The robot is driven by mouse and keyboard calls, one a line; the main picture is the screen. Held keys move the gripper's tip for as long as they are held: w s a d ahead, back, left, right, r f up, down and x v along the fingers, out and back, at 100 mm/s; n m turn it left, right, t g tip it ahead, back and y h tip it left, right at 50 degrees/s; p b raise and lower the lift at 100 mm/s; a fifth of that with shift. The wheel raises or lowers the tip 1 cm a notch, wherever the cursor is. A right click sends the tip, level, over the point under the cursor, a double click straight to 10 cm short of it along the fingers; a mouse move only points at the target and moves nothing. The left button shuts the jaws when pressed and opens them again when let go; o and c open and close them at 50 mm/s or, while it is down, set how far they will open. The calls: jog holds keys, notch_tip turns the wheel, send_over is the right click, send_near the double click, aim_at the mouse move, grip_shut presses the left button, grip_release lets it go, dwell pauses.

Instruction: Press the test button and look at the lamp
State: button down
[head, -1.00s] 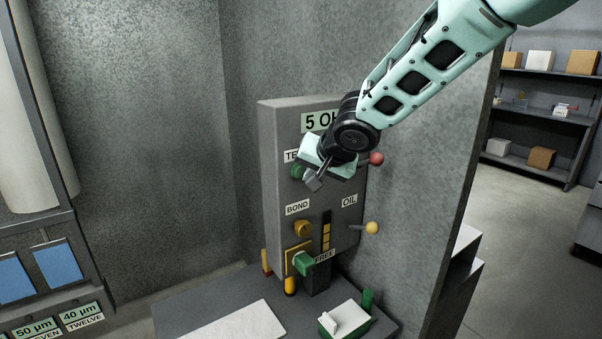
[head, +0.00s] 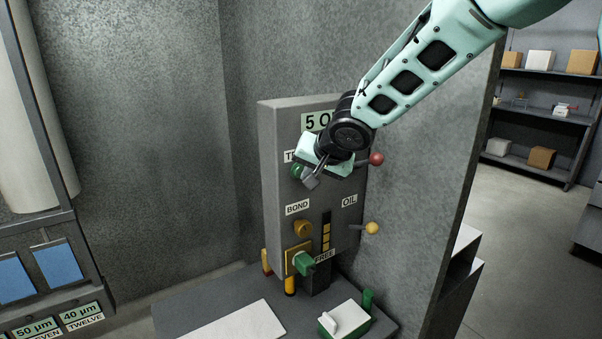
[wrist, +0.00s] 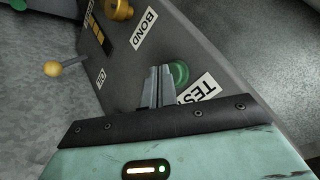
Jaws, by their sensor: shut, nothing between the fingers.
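The grey panel (head: 285,125) carries a green round button (head: 297,171) beside a TEST label (head: 289,156) that my gripper partly hides. My gripper (head: 312,182) is shut and empty, its fingertips just right of the button. In the wrist view the shut fingertips (wrist: 159,72) are close beside the green button (wrist: 180,72); I cannot tell whether they touch it. An amber round fitting (head: 303,228) sits below the BOND label (head: 297,208) and also shows in the wrist view (wrist: 118,9). I cannot tell whether it is the lamp, or lit.
A red-ball lever (head: 376,158) and a yellow-ball lever (head: 372,228) stick out on the panel's right. A green knob (head: 303,262) on a yellow plate is lower down. A white-topped green box (head: 343,321) stands on the ledge below.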

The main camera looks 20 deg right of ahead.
jog(key=shift+w+a, duration=0.15)
jog(key=shift+w, duration=0.25)
dwell(0.3)
jog(key=shift+s+d, duration=0.3)
jog(key=shift+s, duration=0.55)
jog(key=shift+s+d+b, duration=0.25)
jog(key=shift+s, duration=0.55)
jog(key=shift+s+d+b, duration=0.2)
jog(key=shift+s+d, duration=0.05)
jog(key=shift+s, duration=0.55)
jog(key=shift+s+d+b, duration=0.25)
jog(key=shift+s, duration=0.55)
jog(key=s+a+f+n+g+b, duration=0.2)
jog(key=s+f+n+g, duration=0.1)
jog(key=s, duration=0.7)
jog(key=s+a+f+n+g+b, duration=0.2)
jog(key=s+f+n, duration=0.3)
jog(key=s, duration=0.6)
jog(key=s+a+f+n+g+h+b, duration=0.1)
jog(key=s+a+f+n+g+b, duration=0.2)
jog(key=s+f, duration=0.4)
jog(key=s+n, duration=0.1)
jog(key=s, duration=0.2)
jog(key=shift+s+f+n+g, duration=0.25)
jog(key=shift+f+n+g, duration=0.05)
jog(key=shift+n, duration=0.1)
